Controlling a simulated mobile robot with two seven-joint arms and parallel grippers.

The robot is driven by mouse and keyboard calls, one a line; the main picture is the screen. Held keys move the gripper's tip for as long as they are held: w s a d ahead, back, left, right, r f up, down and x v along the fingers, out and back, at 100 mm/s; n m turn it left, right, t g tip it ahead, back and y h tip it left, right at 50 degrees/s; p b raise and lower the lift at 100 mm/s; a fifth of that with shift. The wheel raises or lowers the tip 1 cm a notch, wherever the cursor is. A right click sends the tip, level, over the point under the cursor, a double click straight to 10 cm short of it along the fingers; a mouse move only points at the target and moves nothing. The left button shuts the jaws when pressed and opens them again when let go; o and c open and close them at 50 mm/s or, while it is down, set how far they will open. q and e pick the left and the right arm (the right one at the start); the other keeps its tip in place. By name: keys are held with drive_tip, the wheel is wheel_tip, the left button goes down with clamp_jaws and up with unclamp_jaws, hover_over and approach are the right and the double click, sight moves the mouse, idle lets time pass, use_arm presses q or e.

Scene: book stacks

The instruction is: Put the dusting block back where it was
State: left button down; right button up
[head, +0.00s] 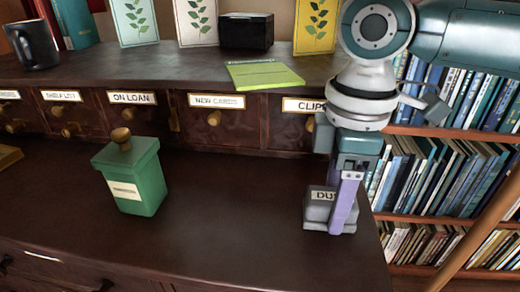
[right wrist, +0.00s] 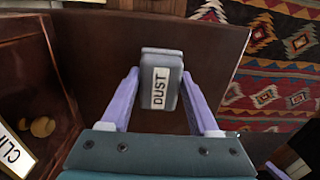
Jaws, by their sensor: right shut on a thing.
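The dusting block (head: 316,211) is a small grey block with a white label, partly hidden behind a purple finger in the head view. In the right wrist view the block (right wrist: 160,62) reads "DUST". My right gripper (head: 338,200) points down over the right end of the dark wooden desk (head: 235,215) and is shut on the block, with one purple finger on each side. I cannot tell whether the block touches the desk top or is just above it. My left gripper is not in view.
A green box with a wooden knob (head: 130,178) stands on the desk to the left. Labelled drawers (head: 214,121) line the back, under a shelf with a green notepad (head: 264,75), cards and a mug (head: 33,44). Bookshelves (head: 420,130) stand right. Desk between is clear.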

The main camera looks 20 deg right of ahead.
drive_tip(key=shift+f, duration=0.1)
drive_tip(key=o, duration=1.4)
wheel_tip(320, 180, up, 12)
drive_tip(key=p, duration=0.5)
drive_tip(key=s+a+f+m+t+y, duration=0.25)
drive_tip(key=s+a+f, duration=0.45)
drive_tip(key=a, duration=0.4)
drive_tip(key=s+d+m, duration=0.2)
drive_tip(key=s, duration=0.1)
drive_tip(key=s+d+f+m+h, duration=0.1)
drive_tip(key=s+d+m, duration=0.2)
drive_tip(key=s+d+f+m+t+h, duration=0.1)
drive_tip(key=s+d+m, duration=0.1)
drive_tip(key=shift+s+d, duration=0.35)
drive_tip(key=shift+s, duration=0.05)
